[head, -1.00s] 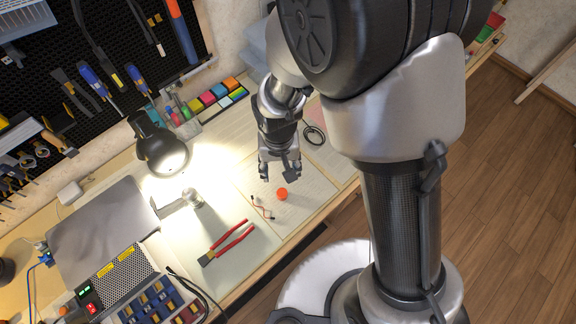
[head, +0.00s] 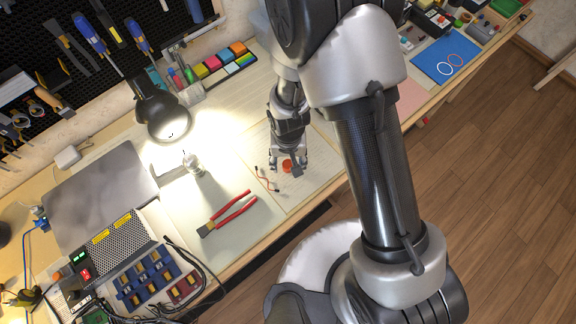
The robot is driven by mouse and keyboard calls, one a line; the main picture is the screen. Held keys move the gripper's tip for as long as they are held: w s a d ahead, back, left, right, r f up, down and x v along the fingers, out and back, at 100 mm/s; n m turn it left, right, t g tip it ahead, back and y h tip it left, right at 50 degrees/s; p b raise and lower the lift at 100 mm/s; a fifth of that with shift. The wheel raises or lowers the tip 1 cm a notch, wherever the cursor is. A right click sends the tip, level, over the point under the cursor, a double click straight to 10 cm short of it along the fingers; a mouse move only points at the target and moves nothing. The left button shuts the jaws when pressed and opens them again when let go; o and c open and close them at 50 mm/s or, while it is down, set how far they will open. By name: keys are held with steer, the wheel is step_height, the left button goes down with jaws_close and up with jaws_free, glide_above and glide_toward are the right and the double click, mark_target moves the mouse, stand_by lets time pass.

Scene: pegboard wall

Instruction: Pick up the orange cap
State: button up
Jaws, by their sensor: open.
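The orange cap (head: 287,166) is a small round orange disc on the papers near the table's front edge. My gripper (head: 286,171) points down right at the cap, with its fingers spread open. The cap shows between the fingers, partly covered by them. I cannot tell whether a finger touches it.
A thin red and black wire (head: 264,181) lies just left of the cap. Red-handled pliers (head: 229,213) lie farther left. A lit black desk lamp (head: 163,115) and a small metal cylinder (head: 193,163) stand behind. A blue board (head: 446,58) lies at the right.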

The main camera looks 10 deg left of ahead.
steer(key=shift+f, duration=0.7)
steer(key=shift+r, duration=0.1)
steer(key=shift+c, duration=0.2)
steer(key=c, duration=0.7)
steer(key=shift+c, duration=0.5)
